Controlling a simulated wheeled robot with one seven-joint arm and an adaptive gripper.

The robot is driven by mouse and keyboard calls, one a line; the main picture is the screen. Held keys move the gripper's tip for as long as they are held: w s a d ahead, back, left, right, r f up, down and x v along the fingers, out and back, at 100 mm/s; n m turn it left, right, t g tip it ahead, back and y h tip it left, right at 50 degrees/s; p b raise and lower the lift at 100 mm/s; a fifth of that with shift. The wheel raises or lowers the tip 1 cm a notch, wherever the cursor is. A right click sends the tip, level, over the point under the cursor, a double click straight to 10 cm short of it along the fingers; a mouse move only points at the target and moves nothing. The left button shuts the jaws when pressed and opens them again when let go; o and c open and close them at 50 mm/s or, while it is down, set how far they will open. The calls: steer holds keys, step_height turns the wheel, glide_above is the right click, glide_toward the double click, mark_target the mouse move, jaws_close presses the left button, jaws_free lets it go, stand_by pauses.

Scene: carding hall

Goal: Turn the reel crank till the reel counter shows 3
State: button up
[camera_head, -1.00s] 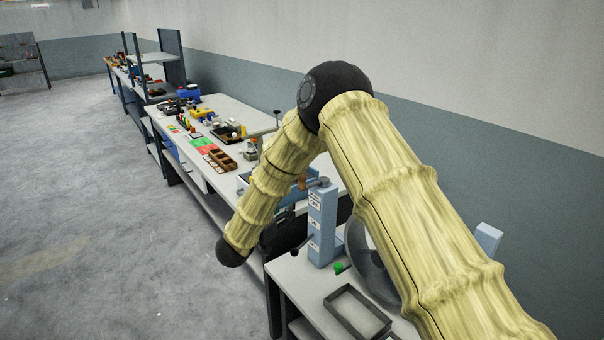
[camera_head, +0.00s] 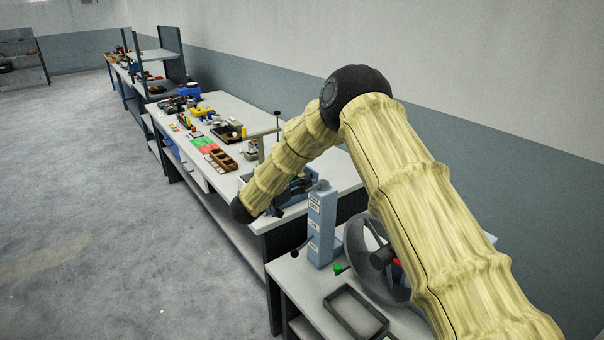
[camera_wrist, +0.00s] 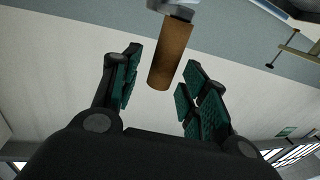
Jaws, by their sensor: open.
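In the wrist view a brown cylindrical handle (camera_wrist: 170,56), likely the reel crank's grip, hangs from a grey metal end at the top. My gripper (camera_wrist: 160,66) is open, its green-padded fingers on either side of the handle's lower part in the picture. I cannot tell how deep the handle lies between them, and no firm contact shows. In the head view my gripper (camera_head: 292,191) is dark and small, partly behind my forearm, near a blue device at the bench's near end. The reel counter cannot be made out.
A light blue labelled post (camera_head: 321,228) stands just right of my gripper. A large grey wheel (camera_head: 356,258) and a dark empty tray (camera_head: 352,312) are on the nearer table. The long bench (camera_head: 330,165) holds several small objects. Floor at left is clear.

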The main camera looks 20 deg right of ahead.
steer(key=shift+w+d, duration=0.35)
steer(key=shift+d, duration=0.2)
steer(key=shift+c, duration=0.2)
jaws_close()
steer(key=shift+a, duration=0.1)
